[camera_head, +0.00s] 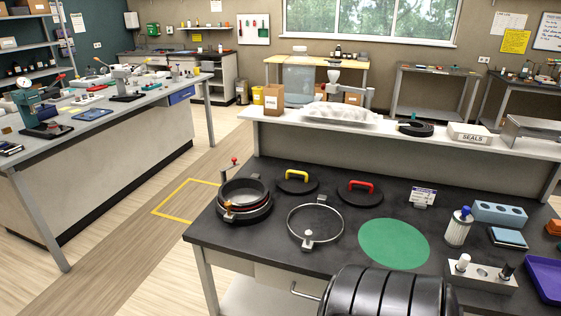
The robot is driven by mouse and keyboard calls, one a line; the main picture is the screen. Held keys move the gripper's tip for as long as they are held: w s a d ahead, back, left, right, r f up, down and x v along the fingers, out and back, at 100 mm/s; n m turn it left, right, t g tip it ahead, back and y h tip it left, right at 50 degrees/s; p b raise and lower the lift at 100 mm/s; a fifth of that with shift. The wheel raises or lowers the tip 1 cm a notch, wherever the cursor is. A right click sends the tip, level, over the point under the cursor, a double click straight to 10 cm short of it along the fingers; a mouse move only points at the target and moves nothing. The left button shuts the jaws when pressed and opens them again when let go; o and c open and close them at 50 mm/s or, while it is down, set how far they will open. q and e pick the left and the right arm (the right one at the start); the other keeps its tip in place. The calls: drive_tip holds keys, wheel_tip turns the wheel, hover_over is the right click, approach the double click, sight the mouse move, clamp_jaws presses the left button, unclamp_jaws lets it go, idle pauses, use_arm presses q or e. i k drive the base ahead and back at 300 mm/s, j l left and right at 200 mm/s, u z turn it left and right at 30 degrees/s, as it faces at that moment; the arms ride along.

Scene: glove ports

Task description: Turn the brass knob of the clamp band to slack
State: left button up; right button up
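A dark round port ring (262,212) stands at the left end of the black bench, with a reddish-orange band line around it. A small orange-brass part (228,205) shows on its front left side; it is too small to tell its exact shape or setting. A thin silver clamp band (290,226) lies on the bench to the right of the ring, with a small pale metal block and knob (307,238) at its front. I cannot tell from here which of these is the brass knob. Neither of my grippers is in view.
Black discs with a yellow handle (296,175) and a red handle (361,186) lie behind. A green disc (394,244) lies right of the band. A white-labelled bottle (458,228), blue block (499,214) and purple tray (547,278) stand farther right. A raised shelf (370,131) runs behind.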

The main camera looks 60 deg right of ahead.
sight(228, 205)
drive_tip(key=z, duration=0.4)
drive_tip(key=k+j+z, duration=0.1)
drive_tip(key=z, duration=0.75)
drive_tip(key=k+z, duration=0.1)
drive_tip(key=z, duration=0.3)
